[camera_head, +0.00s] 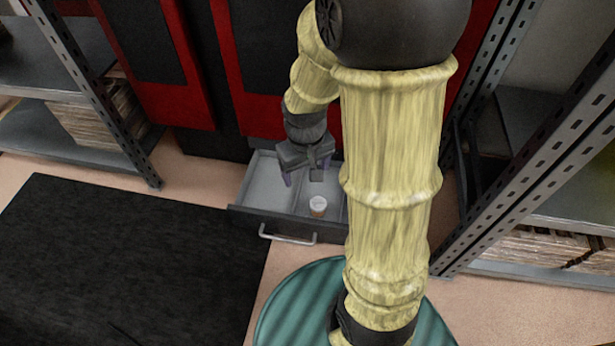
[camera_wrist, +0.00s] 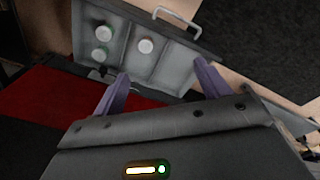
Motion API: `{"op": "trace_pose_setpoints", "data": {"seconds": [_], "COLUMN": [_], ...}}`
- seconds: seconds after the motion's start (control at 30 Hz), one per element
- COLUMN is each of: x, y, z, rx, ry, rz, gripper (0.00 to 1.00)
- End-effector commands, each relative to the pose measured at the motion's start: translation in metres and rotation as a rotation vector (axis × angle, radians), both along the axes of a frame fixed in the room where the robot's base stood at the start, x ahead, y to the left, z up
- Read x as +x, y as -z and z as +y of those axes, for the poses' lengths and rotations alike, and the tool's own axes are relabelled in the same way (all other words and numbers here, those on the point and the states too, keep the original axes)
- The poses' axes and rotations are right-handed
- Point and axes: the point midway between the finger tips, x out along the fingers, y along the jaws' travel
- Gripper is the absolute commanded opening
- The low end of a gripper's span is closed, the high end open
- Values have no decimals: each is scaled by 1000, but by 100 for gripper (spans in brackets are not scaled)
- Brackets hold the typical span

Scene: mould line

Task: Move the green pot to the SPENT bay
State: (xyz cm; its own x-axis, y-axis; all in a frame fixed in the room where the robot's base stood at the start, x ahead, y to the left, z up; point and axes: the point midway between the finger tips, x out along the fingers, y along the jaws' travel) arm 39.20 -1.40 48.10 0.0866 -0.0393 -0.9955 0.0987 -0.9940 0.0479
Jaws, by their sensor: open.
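An open drawer (camera_head: 270,218) with compartments lies below my gripper (camera_head: 302,178). One pale-lidded pot with a brownish side (camera_head: 317,206) stands in its middle compartment. The wrist view shows this pot (camera_wrist: 145,46) and two more in the compartment to its left. Those two, the pot nearer the handle (camera_wrist: 104,33) and the pot farther from it (camera_wrist: 100,53), have a greenish tint; I cannot tell which is the green pot. In the head view my arm hides that compartment. My gripper, also in the wrist view (camera_wrist: 160,72), is open and empty above the drawer.
The drawer's handle (camera_head: 288,238) faces the robot. Metal shelving stands at left (camera_head: 60,130) and right (camera_head: 520,190). Red and black cabinet fronts (camera_head: 240,70) rise behind the drawer. A dark mat (camera_head: 120,260) covers the floor at left. No SPENT label is readable.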

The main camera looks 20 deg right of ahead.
Motion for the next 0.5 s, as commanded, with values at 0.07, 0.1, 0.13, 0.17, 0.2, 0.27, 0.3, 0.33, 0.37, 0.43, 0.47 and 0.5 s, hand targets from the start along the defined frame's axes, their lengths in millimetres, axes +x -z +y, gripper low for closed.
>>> {"op": "trace_pose_setpoints", "data": {"seconds": [0.07,0.1,0.13,0.17,0.2,0.27,0.3,0.33,0.37,0.43,0.47,0.5], "x": [-17,-25,-30,-34,-38,-43,-45,-46,-46,-46,-46,-46], "y": [-14,-19,-21,-24,-26,-29,-29,-29,-29,-29,-29,-29], "z": [5,8,9,11,12,13,14,14,14,14,14,14], "rx": [22,31,37,42,48,52,54,56,56,56,56,56], "ry": [35,49,61,71,80,90,94,97,98,98,97,97], "rz": [-57,-81,-97,-110,-127,-141,-146,-148,-148,-148,-148,-148], "gripper": [75,75,75,75,75,75,75,75,75,75,75,75]}}
